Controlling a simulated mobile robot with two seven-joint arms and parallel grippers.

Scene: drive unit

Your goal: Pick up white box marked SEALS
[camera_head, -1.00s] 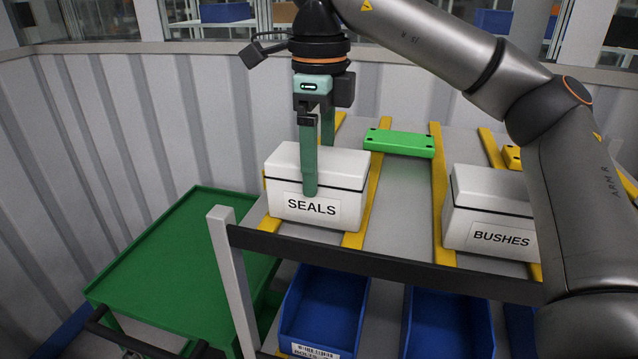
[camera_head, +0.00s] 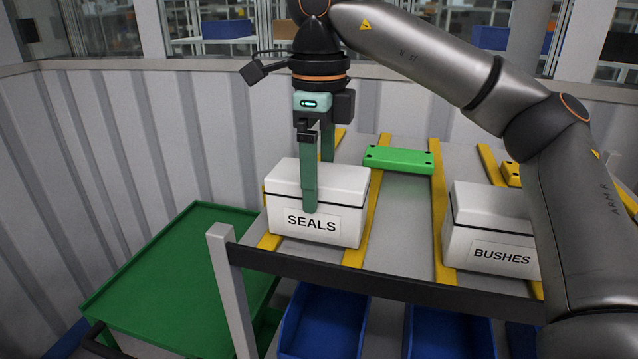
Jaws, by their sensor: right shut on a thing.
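The white box marked SEALS (camera_head: 345,205) sits at the left end of the sloped grey shelf, upright, with a dark line under its lid. My right gripper (camera_head: 318,198) comes down from above and is shut on this box. One green finger lies against the front face, beside the label. The other finger goes down behind the box, and its tip is hidden. I cannot tell whether the box is clear of the shelf. My left gripper is not in view.
A white BUSHES box (camera_head: 490,228) stands to the right, partly behind my right arm. A green flat part (camera_head: 398,160) lies behind on the shelf (camera_head: 405,235). The dark front rail (camera_head: 380,289) edges it. Blue bins (camera_head: 325,320) are below. An empty green table (camera_head: 175,280) is at left.

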